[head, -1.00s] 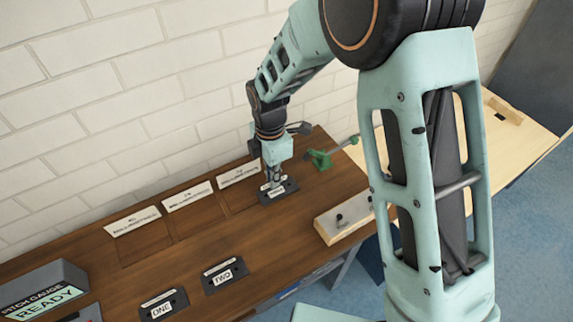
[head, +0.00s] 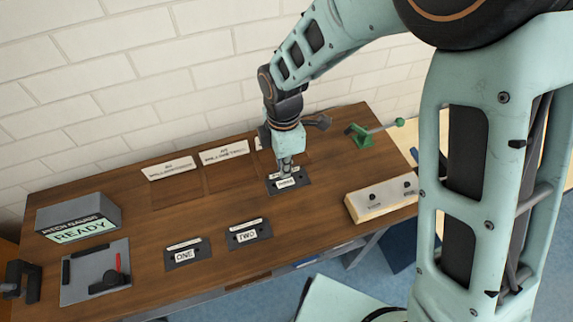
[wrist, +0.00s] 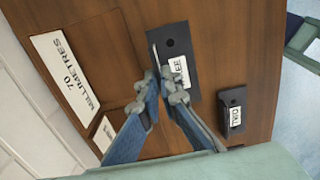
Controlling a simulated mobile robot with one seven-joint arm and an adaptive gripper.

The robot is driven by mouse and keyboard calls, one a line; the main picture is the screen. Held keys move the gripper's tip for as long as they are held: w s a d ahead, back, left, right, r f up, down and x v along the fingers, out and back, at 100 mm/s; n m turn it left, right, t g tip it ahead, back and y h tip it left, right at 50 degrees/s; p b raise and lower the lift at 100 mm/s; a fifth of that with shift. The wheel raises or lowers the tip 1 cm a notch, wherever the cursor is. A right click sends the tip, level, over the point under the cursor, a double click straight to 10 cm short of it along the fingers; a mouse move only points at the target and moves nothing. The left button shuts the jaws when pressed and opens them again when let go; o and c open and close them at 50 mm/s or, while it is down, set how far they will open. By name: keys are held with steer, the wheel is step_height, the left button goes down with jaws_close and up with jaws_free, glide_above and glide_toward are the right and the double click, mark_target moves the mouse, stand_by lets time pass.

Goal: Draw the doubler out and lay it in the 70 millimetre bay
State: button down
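A black holder marked THREE (wrist: 176,40) lies on the wooden bench; it also shows in the head view (head: 289,183). A thin pale edge, seemingly the doubler (wrist: 153,50), stands along the holder's slot. My gripper (wrist: 163,76) is right at this edge, fingers close together on either side; it also shows in the head view (head: 286,172). I cannot tell whether the fingers press on the edge. The 70 millimetre label (wrist: 64,72) stands behind a shallow bay (wrist: 108,50), left of the holder in the wrist view. My arm partly hides that label in the head view.
Holders ONE (head: 186,255) and TWO (head: 249,235) sit to the front left. A pitch gauge reading READY (head: 79,218) stands at the far left. A green lever (head: 362,134) and a pale box with knobs (head: 381,199) are right of the gripper.

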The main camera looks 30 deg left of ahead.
mark_target(270, 174)
steer(key=shift+s+a+r, duration=0.25)
steer(key=shift+s+a, duration=0.4)
steer(key=shift+s+a+r, duration=0.25)
steer(key=shift+s+a, duration=0.35)
steer(key=shift+r, duration=0.1)
step_height(270, 174, up, 7)
steer(key=p, duration=0.5)
steer(key=shift+p, duration=0.3)
